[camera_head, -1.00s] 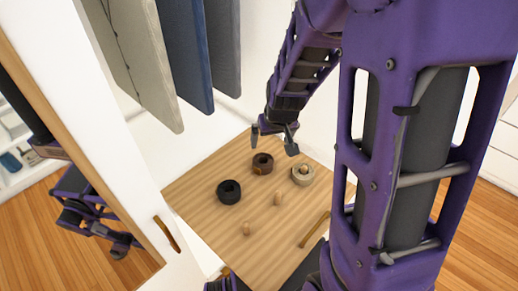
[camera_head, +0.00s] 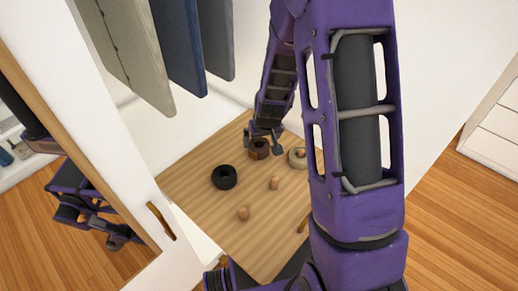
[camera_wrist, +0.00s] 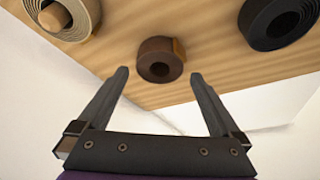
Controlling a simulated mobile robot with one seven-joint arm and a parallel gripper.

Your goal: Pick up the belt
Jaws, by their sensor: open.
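A rolled brown belt (camera_head: 258,155) lies on the wooden board, and it also shows in the wrist view (camera_wrist: 152,48). My gripper (camera_head: 263,143) is open and empty, close above the brown belt in the head view. In the wrist view my gripper (camera_wrist: 159,74) has its two fingers spread, with the brown belt between and beyond the tips. A rolled black belt (camera_head: 223,186) lies to the left in the head view and at the top right of the wrist view (camera_wrist: 262,30). A rolled beige belt (camera_head: 293,160) lies to the right, partly hidden by my arm.
Two small wooden knob-like pieces (camera_head: 243,213) stand on the wooden board (camera_head: 200,180) nearer the front. Hanging grey, blue and beige cloths (camera_head: 178,45) are at the upper left. A white panel with a wooden handle (camera_head: 162,220) stands at left, beside a mirror.

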